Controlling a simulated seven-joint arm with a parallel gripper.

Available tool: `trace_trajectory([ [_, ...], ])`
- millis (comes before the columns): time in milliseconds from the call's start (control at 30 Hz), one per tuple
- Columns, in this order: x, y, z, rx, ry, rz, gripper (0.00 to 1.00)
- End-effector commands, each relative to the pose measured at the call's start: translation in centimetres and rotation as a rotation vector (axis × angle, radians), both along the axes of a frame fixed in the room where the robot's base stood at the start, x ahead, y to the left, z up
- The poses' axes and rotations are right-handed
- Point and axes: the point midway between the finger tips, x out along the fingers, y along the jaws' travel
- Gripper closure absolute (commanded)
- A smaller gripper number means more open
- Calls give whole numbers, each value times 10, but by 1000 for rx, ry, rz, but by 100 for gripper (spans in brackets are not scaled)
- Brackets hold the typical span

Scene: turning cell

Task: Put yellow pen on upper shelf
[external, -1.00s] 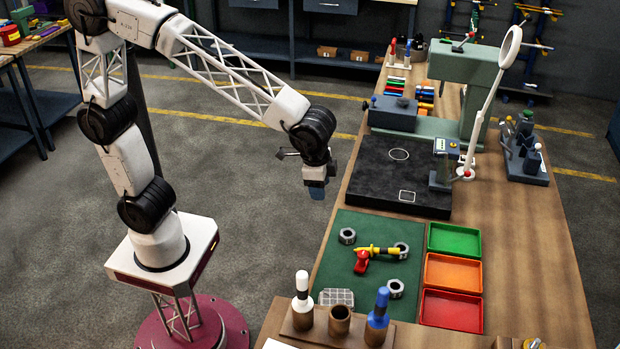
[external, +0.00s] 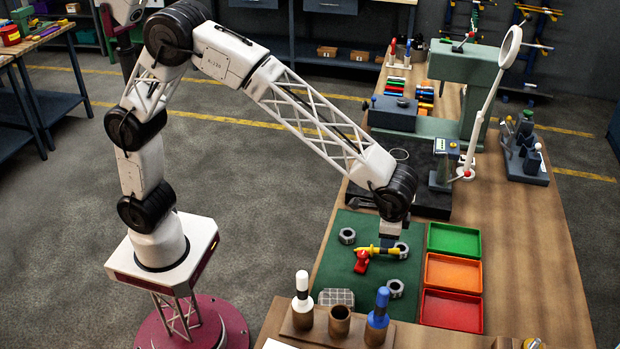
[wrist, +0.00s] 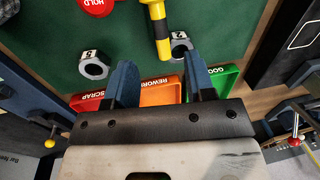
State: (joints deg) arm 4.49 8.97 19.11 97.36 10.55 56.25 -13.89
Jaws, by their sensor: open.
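The yellow pen (external: 368,249), yellow with black bands, lies on the green mat (external: 345,275) between hex nuts. In the wrist view the yellow pen (wrist: 157,32) points down the picture, its near end beside the nut marked 2. My gripper (external: 392,232) hangs over the mat near the pen's right end, partly hidden under my wrist. In the wrist view my gripper (wrist: 155,78) is open with nothing between its blue fingers; the pen's end is just beyond them. I cannot tell which surface is the upper shelf.
A red hold tag (external: 362,261) is by the pen. Several nuts lie around, including one marked 5 (wrist: 94,66). Green (external: 454,239), orange (external: 453,271) and red (external: 452,310) trays stand right of the mat.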

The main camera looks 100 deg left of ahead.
Motion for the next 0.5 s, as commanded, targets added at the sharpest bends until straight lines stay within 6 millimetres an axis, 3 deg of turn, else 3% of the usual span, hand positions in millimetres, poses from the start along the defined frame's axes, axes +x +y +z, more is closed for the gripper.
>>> trace_trajectory([
  [500, 0, 1, -10, 0, 0, 0, 50],
])
